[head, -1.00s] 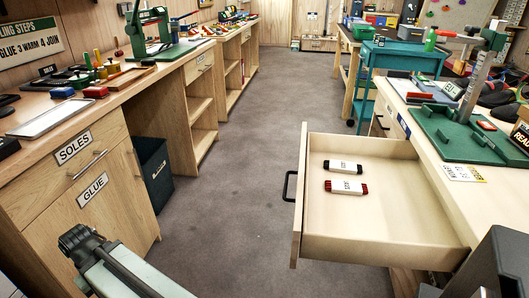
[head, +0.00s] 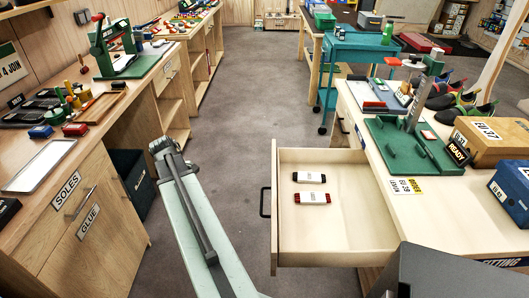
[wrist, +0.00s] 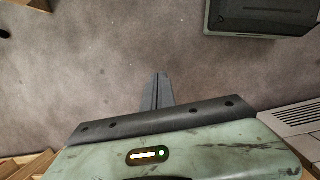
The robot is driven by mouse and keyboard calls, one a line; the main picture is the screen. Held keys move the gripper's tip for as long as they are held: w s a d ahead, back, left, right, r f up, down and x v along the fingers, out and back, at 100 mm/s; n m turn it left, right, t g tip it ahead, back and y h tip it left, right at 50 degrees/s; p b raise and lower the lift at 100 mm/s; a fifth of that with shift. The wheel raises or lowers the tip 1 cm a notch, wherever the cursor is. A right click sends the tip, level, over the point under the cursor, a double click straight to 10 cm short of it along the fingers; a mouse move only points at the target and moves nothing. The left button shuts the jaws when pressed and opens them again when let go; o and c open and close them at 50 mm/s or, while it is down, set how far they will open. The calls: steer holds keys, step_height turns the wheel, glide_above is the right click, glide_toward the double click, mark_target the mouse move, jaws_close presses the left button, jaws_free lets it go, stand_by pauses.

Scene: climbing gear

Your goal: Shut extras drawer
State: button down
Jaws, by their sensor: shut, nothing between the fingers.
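A pale wooden drawer (head: 340,232) stands pulled out from the right-hand bench in the head view. Its front panel (head: 275,215) faces left and bears a dark handle (head: 265,202). Two small white-wrapped pieces, one with dark ends (head: 309,177) and one with red ends (head: 312,198), lie inside it. No label on its front can be read from here. My gripper (wrist: 157,90) is shut and empty over grey floor in the wrist view. In the head view my arm (head: 195,220) reaches up left of the drawer, apart from its handle.
The left bench has cupboards marked SOLES (head: 68,190) and GLUE (head: 88,222), with a dark bin (head: 133,180) beside them. A teal cart (head: 355,50) stands farther back. The right benchtop holds a green base (head: 415,150) and boxes. The aisle floor between the benches is clear.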

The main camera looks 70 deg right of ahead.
steer(key=s+d+r+n+g+p, duration=0.1)
steer(key=s+d+r+g+p, duration=0.1)
steer(key=s+d+r+p, duration=0.7)
steer(key=s+d+f+b, duration=0.6)
steer(key=s+f+b, duration=0.2)
steer(key=s+b, duration=0.3)
steer(key=shift+s+d+f+b, duration=0.15)
steer(key=shift+s+d+b, duration=0.15)
steer(key=shift+b, duration=0.55)
